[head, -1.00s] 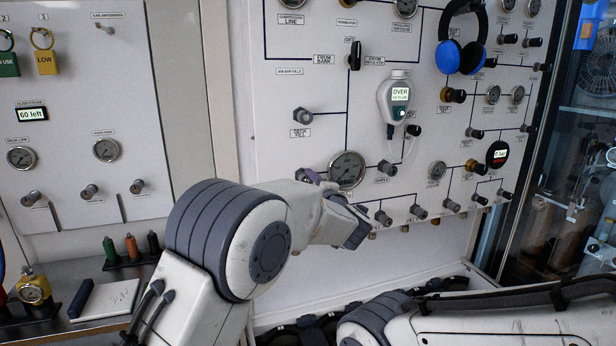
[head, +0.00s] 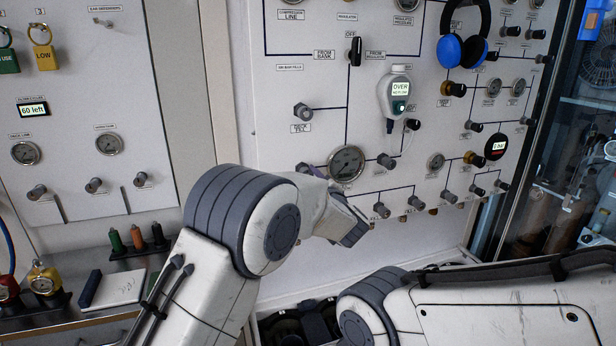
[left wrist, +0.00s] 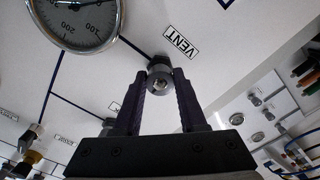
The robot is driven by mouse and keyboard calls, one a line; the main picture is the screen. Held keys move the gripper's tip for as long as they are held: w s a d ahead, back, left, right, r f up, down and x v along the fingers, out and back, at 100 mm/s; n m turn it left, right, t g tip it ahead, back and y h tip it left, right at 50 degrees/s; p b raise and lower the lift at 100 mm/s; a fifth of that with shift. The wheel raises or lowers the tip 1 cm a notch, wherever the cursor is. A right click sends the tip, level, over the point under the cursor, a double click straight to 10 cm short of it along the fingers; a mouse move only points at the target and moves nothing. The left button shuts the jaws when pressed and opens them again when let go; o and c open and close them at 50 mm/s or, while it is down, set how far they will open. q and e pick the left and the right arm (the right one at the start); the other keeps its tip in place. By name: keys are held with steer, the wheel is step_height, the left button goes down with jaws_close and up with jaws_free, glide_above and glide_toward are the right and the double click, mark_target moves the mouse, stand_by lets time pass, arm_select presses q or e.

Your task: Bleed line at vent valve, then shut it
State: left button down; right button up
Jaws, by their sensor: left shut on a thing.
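The vent valve is a small grey knob (left wrist: 160,75) beside the VENT label (left wrist: 180,43) in the left wrist view. My left gripper (left wrist: 160,90) is shut on this knob, with one dark finger on each side of it. In the head view my left gripper (head: 353,234) is at the lower part of the white panel, and my own arm hides the vent valve there. A large round gauge (head: 346,163) is just above the gripper; part of it shows in the left wrist view (left wrist: 80,18). My right arm crosses the lower right, its gripper out of view.
Several other knobs stick out close by, such as one right of the gauge (head: 385,160). A handheld meter (head: 398,92) reading OVER and blue headphones (head: 463,48) hang on the panel. A round black display (head: 496,147) is at the right.

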arm_select(q)
steer(key=shift+f, duration=0.1)
steer(key=shift+c, duration=2.4)
jaws_free()
steer(key=b+v, duration=0.3)
steer(key=v, duration=0.7)
steer(key=shift+s, duration=0.25)
